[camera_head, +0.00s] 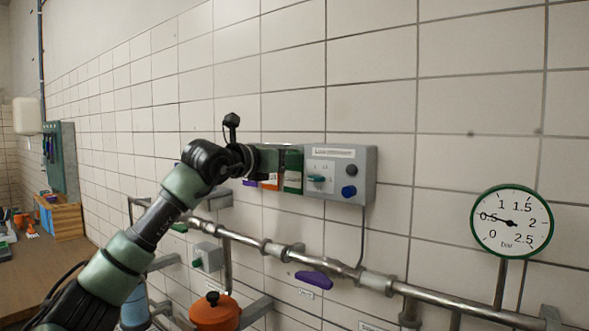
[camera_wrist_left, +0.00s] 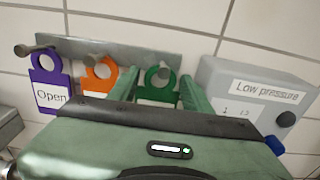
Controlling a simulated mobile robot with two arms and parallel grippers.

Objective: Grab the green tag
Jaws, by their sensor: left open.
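The green tag (camera_wrist_left: 158,86) hangs by its ring from a peg on a grey metal rack (camera_wrist_left: 120,56) on the tiled wall. In the left wrist view, my left gripper (camera_wrist_left: 160,80) is open, with one finger on each side of the green tag. I cannot tell whether the fingers touch it. My gripper body hides the tag's lower part. In the head view, my left gripper (camera_head: 283,160) reaches the rack from the left and covers much of it. My right gripper is not in view.
An orange tag (camera_wrist_left: 99,76) and a purple "Open" tag (camera_wrist_left: 50,85) hang left of the green one. A grey "Low pressure" control box (camera_wrist_left: 240,85) sits close on the right. Below run steel pipes (camera_head: 330,265) with a purple handle (camera_head: 313,279). A gauge (camera_head: 512,221) stands right.

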